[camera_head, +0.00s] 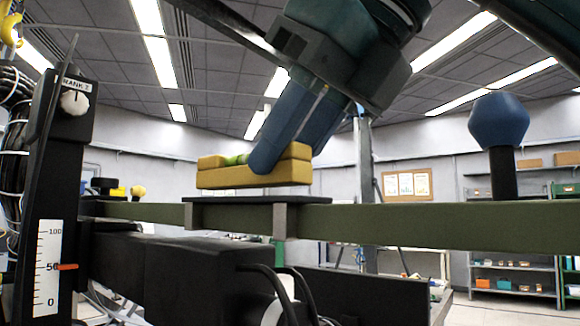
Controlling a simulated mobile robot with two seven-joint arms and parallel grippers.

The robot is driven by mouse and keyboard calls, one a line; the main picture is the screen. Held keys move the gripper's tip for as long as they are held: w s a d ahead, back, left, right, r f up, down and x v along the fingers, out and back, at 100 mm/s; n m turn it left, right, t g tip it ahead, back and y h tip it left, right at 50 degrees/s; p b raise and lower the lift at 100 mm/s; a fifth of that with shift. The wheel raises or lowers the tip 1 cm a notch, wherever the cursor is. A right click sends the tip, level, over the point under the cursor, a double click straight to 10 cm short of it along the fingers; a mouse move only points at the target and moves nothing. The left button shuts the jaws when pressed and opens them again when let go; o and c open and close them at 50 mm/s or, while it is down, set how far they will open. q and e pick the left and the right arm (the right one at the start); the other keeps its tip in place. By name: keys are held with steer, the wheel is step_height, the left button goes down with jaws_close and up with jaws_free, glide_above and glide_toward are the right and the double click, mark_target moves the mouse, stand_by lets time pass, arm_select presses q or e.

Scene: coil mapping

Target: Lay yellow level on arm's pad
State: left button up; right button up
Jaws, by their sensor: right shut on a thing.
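The yellow level (225,178) with a green vial shows in the head view, just left of the middle. My right gripper (272,160) comes down from above and its blue fingers are shut on the level. The level is close above a thin dark pad (250,200) on the olive-green arm (420,225). A narrow gap seems to show between level and pad, but I cannot tell for sure whether they touch. The level looks nearly horizontal. My left gripper is not in view.
A black post (62,150) with a knob and a 0–100 scale (48,270) with an orange pointer stands at the left. A blue faceted knob (498,122) rises from the arm at the right. Black cables and a box lie below the arm.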

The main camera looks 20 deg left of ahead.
steer(key=shift+f, duration=0.3)
steer(key=shift+f, duration=0.15)
steer(key=o, duration=0.9)
steer(key=shift+r, duration=0.25)
steer(key=p+v, duration=0.2)
steer(key=v, duration=1)
